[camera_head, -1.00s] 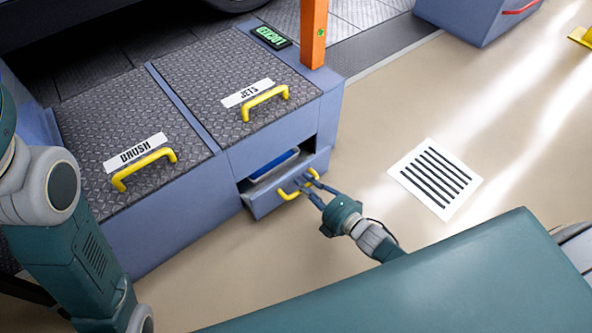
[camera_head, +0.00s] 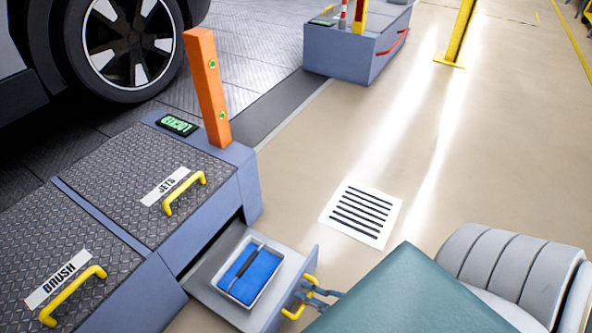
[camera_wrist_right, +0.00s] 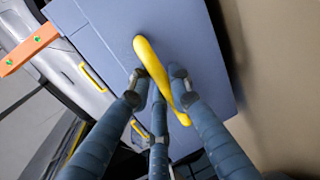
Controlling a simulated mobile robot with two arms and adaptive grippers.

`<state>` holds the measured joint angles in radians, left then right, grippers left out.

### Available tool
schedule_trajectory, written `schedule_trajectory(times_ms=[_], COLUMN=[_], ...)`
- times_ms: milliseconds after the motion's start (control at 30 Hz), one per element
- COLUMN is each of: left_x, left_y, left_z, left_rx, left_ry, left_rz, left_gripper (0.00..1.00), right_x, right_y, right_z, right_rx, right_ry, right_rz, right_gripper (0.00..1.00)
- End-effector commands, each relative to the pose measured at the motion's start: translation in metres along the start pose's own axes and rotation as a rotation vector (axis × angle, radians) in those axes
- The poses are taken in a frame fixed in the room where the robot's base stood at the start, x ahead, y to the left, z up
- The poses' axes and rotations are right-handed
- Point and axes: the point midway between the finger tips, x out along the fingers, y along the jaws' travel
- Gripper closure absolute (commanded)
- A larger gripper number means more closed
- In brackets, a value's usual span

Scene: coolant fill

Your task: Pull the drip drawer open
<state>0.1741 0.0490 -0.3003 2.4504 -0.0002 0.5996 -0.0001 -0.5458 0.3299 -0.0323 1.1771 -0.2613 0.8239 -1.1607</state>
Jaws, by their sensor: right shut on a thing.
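The drip drawer (camera_head: 222,312) is slid well out of the blue-grey cabinet under the JETS lid. Inside it lies a white tray (camera_head: 282,275) with a blue block and a dark bar across it. My right gripper (camera_head: 312,291) is shut on the drawer's yellow handle (camera_head: 296,311), mostly hidden behind my own teal body. In the right wrist view, the fingers of my right gripper (camera_wrist_right: 160,85) close around the yellow handle (camera_wrist_right: 150,62) on the blue-grey drawer front (camera_wrist_right: 205,60). My left gripper is not in view.
Lids marked JETS (camera_head: 130,175) and BRUSH (camera_head: 40,245) top the cabinet and carry yellow handles. An orange post (camera_head: 208,90) stands at its back corner. A floor grate (camera_head: 362,213) lies to the right. Open floor surrounds it.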

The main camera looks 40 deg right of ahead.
Motion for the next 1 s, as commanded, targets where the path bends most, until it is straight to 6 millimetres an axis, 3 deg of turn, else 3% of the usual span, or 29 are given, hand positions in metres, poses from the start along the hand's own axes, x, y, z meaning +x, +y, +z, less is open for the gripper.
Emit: schedule_trajectory(times_ms=[500, 533, 600, 1000], left_x=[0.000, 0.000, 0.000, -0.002], left_y=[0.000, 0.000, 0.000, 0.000], left_z=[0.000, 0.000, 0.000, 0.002], left_rx=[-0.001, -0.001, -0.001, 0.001], left_ry=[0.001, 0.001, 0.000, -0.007], left_rz=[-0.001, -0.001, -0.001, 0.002], left_gripper=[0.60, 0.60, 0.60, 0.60], right_x=[-0.009, -0.009, -0.009, -0.014], right_y=[-0.004, -0.004, -0.004, -0.003], right_z=[0.000, 0.000, 0.000, 0.000], right_rx=[0.000, 0.000, 0.000, 0.000], right_ry=[-0.001, -0.001, -0.001, 0.000], right_rz=[-0.005, -0.005, -0.005, -0.003], right_gripper=[1.00, 0.79, 0.66, 0.63])
